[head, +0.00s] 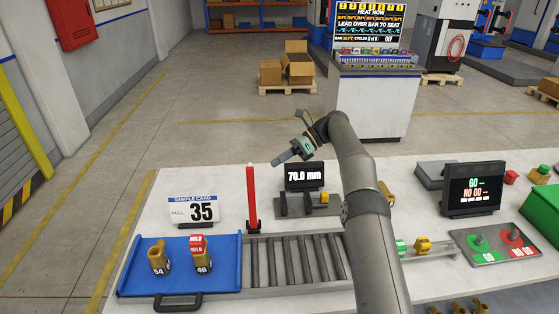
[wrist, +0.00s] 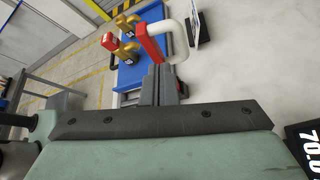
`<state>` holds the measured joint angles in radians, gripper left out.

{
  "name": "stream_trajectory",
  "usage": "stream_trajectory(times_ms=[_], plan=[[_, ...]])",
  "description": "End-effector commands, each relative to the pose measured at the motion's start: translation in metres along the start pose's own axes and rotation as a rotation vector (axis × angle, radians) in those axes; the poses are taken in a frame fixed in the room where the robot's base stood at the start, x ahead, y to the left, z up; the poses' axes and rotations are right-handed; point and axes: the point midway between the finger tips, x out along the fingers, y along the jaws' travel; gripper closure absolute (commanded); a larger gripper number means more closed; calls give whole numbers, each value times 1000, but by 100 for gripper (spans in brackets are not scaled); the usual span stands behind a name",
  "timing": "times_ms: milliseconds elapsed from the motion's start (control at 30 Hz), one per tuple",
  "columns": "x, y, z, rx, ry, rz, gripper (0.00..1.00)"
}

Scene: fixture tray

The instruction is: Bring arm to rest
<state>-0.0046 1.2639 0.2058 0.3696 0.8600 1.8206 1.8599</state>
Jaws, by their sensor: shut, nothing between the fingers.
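My gripper (head: 281,160) is raised above the bench beside the 70.0 mm display, pointing left in the head view. Its fingers (wrist: 160,85) are together with nothing between them in the wrist view. My arm comes in from the lower right and is bent at the elbow over the bench. Near the gripper, a red upright post (head: 252,198) stands on the bench. In the wrist view a red bar (wrist: 148,45) shows just beyond the fingers; how far off it is I cannot tell.
A roller strip (head: 262,263) lies at the middle. The display (head: 304,176) stands right of the gripper. A GO/NO GO screen (head: 472,189) and pads (head: 495,243) are at right.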

Motion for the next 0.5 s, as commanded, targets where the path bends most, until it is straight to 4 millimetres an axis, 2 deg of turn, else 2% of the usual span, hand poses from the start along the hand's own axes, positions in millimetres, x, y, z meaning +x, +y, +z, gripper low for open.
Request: stream_trajectory(times_ms=[133, 267, 367, 500], plan=[[-1, 3, 4, -20, 15, -10, 100], [-6, 18, 15, -110, 82, -51, 100], [-11, 41, 20, -230, 181, -96, 100], [-20, 86, 10, -422, 351, -142, 100]])
